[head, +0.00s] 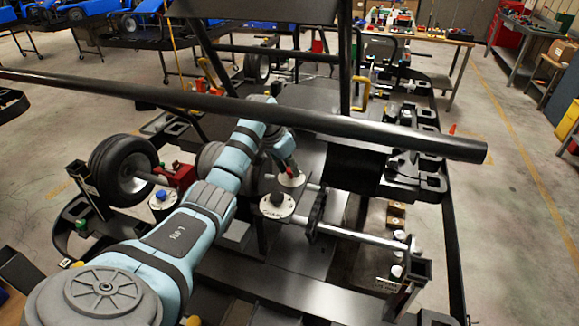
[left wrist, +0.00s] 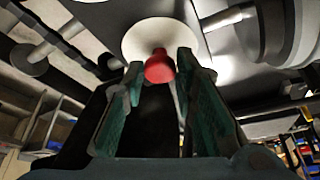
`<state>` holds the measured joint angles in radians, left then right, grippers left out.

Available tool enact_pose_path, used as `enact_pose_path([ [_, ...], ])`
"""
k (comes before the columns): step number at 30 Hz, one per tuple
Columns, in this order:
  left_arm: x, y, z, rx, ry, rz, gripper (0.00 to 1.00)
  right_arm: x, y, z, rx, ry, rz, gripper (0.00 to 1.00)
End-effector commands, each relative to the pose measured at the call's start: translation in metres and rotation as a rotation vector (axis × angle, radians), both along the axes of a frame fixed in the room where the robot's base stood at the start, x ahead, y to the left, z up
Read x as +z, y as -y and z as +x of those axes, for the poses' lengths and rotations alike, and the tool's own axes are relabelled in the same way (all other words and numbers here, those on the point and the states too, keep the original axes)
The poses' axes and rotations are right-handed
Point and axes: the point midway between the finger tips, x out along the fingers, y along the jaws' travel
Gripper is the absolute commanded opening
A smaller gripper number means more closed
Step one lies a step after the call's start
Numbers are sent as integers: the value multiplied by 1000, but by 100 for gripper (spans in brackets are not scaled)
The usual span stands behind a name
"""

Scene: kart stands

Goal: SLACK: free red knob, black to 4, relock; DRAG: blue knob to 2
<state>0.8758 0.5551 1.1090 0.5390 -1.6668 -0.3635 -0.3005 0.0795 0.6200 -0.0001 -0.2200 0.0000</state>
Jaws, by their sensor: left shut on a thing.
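The red knob (head: 292,172) sits on a small white round dial (head: 291,180) near the middle of the head view. My left gripper (head: 283,158) is shut on it. In the left wrist view the red knob (left wrist: 159,67) is between the two fingertips, with the white disc behind it. The black knob (head: 277,197) stands on a larger white dial (head: 277,209) just in front of the red one. The blue knob (head: 160,194) is on a white-topped unit at the left, beside a wheel. Dial numbers are too small to read. My right gripper is out of view.
A wheel (head: 122,170) and a red block (head: 178,176) are left of the arm. A silver tube (head: 355,237) runs right of the black dial. A workbench (head: 425,35) stands behind.

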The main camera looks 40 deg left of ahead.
Motion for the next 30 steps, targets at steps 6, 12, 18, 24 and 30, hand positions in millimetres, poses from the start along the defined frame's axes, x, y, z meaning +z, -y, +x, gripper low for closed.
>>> enact_pose_path([
  [6,0,-1,0,-92,0,0,0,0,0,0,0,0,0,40],
  [12,0,-1,0,-130,-1,0,0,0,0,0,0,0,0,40],
  [18,0,-1,0,-135,-1,0,0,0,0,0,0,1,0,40],
  [24,0,-1,0,-134,-1,0,29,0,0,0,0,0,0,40],
  [30,0,-1,0,-134,-1,0,46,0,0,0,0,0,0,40],
])
